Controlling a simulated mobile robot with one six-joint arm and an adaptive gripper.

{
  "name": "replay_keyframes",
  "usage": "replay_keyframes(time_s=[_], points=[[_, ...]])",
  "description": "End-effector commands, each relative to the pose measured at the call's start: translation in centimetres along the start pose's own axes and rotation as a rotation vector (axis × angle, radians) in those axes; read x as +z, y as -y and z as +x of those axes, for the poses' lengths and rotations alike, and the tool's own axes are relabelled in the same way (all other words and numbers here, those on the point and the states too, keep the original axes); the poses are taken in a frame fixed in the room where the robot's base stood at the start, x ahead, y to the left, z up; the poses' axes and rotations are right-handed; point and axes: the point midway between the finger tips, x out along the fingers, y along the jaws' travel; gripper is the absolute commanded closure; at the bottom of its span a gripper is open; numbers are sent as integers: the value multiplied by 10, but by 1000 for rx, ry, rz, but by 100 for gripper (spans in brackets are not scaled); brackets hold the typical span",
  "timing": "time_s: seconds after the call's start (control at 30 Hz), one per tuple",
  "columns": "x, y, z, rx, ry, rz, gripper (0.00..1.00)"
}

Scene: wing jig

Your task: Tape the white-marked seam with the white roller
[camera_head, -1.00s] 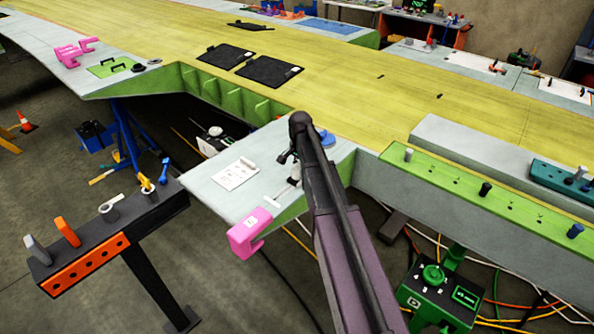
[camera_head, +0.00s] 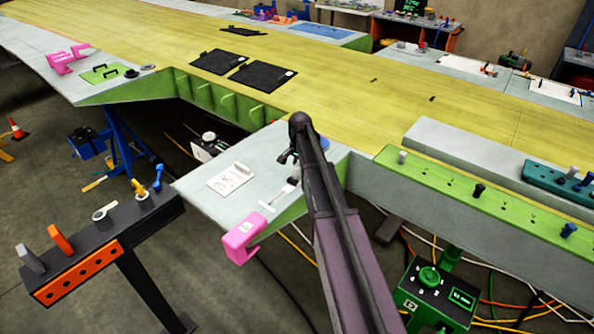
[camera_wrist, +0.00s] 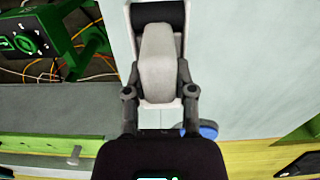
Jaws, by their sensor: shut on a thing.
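My gripper (camera_wrist: 158,92) is shut on the grey-white handle of the white roller (camera_wrist: 158,55), which has a black roller drum (camera_wrist: 158,14) at its far end. In the head view my gripper (camera_head: 292,160) is over the pale grey wing panel (camera_head: 215,205), largely hidden by my arm. A short white T-shaped mark or strip (camera_head: 278,195) shows on the panel just below it; I cannot tell whether it is the seam mark. Pale lines also show on the panel below the handle in the wrist view. Contact between drum and panel cannot be told.
A white sheet (camera_head: 226,184) with a small white object lies left of my gripper. A pink clamp (camera_head: 242,238) grips the panel's front edge. A blue disc (camera_wrist: 207,130) lies near the tool. The green-topped rail (camera_head: 455,180) stands right; a black tool bench (camera_head: 110,225) stands left.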

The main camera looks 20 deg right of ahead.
Motion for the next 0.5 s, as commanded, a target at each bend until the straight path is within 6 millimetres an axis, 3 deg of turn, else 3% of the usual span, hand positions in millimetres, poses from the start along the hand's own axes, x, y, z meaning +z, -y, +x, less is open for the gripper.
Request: replay_keyframes(time_s=[0.2, 0.5], points=[[-13, 0, -1, 0, 0, 1, 100], [-16, 0, -1, 0, 1, 0, 100]])
